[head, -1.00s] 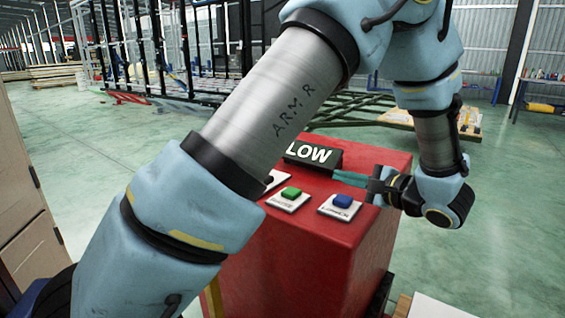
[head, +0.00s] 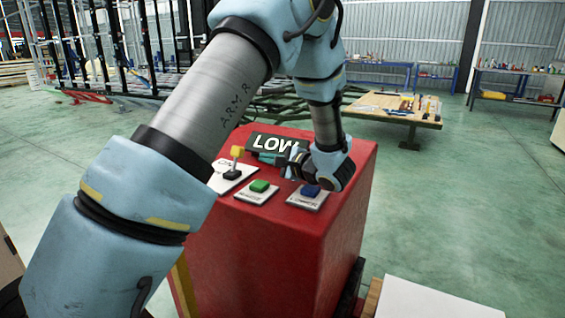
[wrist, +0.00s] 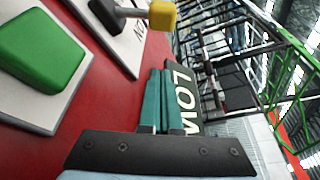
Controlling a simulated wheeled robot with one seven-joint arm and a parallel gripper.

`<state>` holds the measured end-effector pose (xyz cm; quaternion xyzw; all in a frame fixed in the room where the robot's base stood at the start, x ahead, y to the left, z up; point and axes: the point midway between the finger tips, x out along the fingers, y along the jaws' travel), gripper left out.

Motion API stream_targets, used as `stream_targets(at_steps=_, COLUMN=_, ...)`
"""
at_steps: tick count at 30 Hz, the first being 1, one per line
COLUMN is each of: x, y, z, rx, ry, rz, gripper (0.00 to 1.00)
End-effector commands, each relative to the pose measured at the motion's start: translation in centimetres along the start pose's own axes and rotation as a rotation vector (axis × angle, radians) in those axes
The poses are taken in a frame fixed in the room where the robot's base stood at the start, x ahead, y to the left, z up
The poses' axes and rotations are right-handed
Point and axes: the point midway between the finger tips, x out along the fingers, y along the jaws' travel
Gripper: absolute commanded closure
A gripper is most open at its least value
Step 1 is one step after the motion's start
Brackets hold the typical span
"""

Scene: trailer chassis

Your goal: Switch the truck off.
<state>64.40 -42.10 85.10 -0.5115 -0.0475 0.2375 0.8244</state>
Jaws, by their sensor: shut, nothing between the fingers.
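A red control box (head: 270,255) stands in front of me. On its top, a yellow-tipped lever (head: 237,152) rises from a white plate that seems to read "ON"; it also shows at the top of the wrist view (wrist: 162,16). A green button (head: 260,186) and a blue button (head: 310,190) sit on labelled plates nearer me. The green button is large at the wrist view's upper left (wrist: 42,50). A dark "LOW" sign (head: 272,142) stands at the back. My gripper (head: 262,158) is shut and empty, its teal fingertips just in front of the sign, right of the lever and apart from it.
My arm crosses the left and middle of the head view, hiding part of the box's left side. A wooden worktable (head: 395,107) with tools stands behind right. A dark metal frame (head: 115,50) is at the back left.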

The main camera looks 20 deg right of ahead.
Motion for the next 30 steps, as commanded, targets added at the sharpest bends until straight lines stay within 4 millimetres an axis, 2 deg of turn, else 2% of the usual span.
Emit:
stream_targets(at_steps=3, x=2.6, y=0.1, z=0.1, rx=0.0, ry=-0.003, rz=0.001, gripper=1.0)
stream_targets(at_steps=7, x=4.8, y=0.0, z=0.3, rx=0.0, ry=-0.002, rz=0.002, gripper=1.0)
stream_targets(at_steps=9, x=4.0, y=-0.1, z=1.6, rx=-0.001, ry=0.001, rz=0.0, gripper=1.0)
stream_targets(at_steps=15, x=3.3, y=0.0, z=3.4, rx=0.0, ry=0.001, rz=0.0, gripper=1.0)
stream_targets(at_steps=30, x=3.2, y=0.0, z=3.8, rx=-0.003, ry=0.001, rz=-0.001, gripper=1.0)
